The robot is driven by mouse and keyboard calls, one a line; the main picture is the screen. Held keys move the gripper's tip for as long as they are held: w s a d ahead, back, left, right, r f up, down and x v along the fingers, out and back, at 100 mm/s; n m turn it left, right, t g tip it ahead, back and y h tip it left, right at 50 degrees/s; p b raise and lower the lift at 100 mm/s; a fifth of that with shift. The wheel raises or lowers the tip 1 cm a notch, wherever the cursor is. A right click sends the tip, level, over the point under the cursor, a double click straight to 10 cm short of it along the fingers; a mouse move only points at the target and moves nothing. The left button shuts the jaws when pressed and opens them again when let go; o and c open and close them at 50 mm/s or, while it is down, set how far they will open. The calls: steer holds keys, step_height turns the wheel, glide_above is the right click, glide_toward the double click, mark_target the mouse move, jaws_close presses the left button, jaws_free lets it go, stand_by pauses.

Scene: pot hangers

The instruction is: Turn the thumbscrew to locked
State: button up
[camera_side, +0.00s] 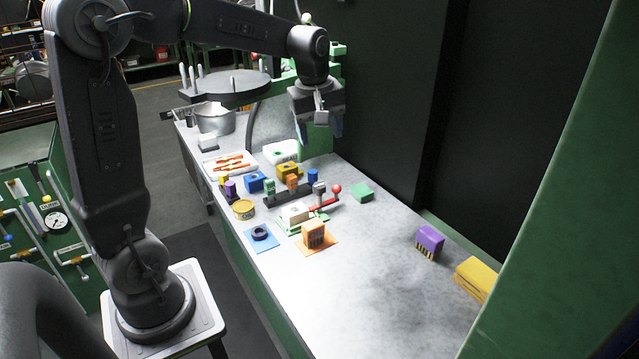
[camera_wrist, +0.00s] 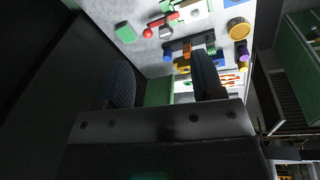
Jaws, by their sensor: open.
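My gripper (camera_side: 319,128) hangs high above the far part of the workbench, fingers pointing down. In the wrist view its two dark fingers (camera_wrist: 164,80) stand wide apart with nothing between them. I cannot pick out the thumbscrew for certain. A small fixture with a white block (camera_side: 295,212) on a green base stands mid-bench, well below and in front of the gripper. Beside it are a red lever with a red ball knob (camera_side: 336,188) and a small grey upright piece (camera_side: 319,187). The red ball also shows in the wrist view (camera_wrist: 148,33). Nothing touches the gripper.
A black bar (camera_side: 285,195) carries coloured blocks near the fixture.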

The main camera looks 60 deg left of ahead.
mark_target(319, 185)
steer(key=w+a+f+n+g, duration=0.2)
steer(key=w+a+f+n, duration=0.45)
steer(key=a, duration=0.25)
steer(key=shift+h, duration=0.3)
steer(key=f, duration=0.9)
steer(key=s+f, duration=0.1)
steer(key=f, duration=0.3)
steer(key=shift+d+f, duration=0.1)
steer(key=shift+f, duration=0.1)
steer(key=c, duration=0.9)
steer(key=shift+c, duration=0.2)
